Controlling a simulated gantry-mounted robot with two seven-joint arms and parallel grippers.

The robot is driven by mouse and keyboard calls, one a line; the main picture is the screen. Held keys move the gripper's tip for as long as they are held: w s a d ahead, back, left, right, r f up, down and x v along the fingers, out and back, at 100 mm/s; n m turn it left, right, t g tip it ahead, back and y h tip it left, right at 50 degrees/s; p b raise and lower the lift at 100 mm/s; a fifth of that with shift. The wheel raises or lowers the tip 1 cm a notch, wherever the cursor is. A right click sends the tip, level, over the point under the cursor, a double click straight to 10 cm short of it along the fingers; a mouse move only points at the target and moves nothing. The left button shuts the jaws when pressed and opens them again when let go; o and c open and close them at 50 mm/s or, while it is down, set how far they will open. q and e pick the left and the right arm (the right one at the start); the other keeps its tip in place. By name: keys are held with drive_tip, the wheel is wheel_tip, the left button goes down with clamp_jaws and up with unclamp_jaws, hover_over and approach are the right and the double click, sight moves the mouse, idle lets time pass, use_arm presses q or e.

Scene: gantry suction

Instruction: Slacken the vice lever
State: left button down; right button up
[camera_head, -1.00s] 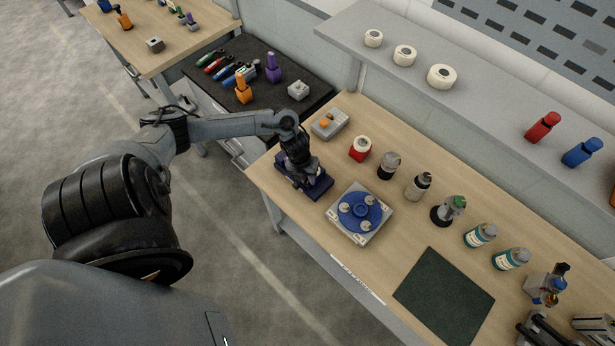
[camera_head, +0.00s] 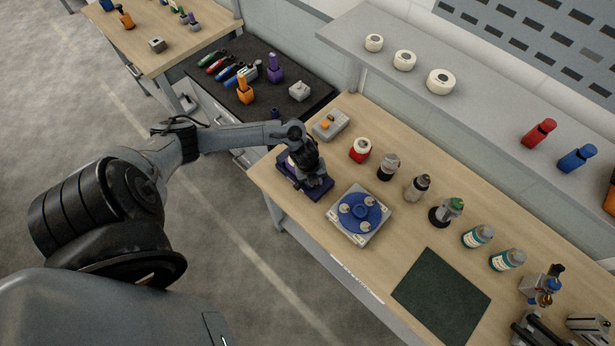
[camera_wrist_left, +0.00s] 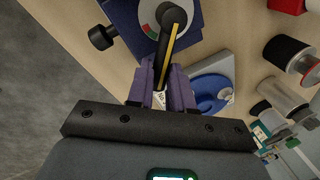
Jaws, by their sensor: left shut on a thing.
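The dark blue vice (camera_head: 320,190) sits at the near left edge of the wooden bench, largely covered by my left gripper (camera_head: 304,168). In the left wrist view, the blue vice body (camera_wrist_left: 193,22) is at the top, with a black knob (camera_wrist_left: 101,38) on its left. The black vice lever (camera_wrist_left: 168,42), marked with a yellow stripe, runs down from a round pivot between the purple fingers of my left gripper (camera_wrist_left: 161,92). The gripper is shut on the lever; the exact contact is partly hidden. My right gripper is in neither view.
A grey plate with a blue disc (camera_head: 360,212) stands close to the right of the vice. A green mat (camera_head: 441,297) lies flat at right.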

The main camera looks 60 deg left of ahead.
use_arm(q)
drive_tip(key=c, duration=1)
unclamp_jaws()
drive_tip(key=r, duration=0.3)
drive_tip(key=s+r, duration=0.1)
drive_tip(key=r, duration=0.3)
drive_tip(key=s+r, duration=0.1)
drive_tip(key=r, duration=0.2)
drive_tip(key=shift+a+r, duration=0.3)
drive_tip(key=shift+a, duration=0.05)
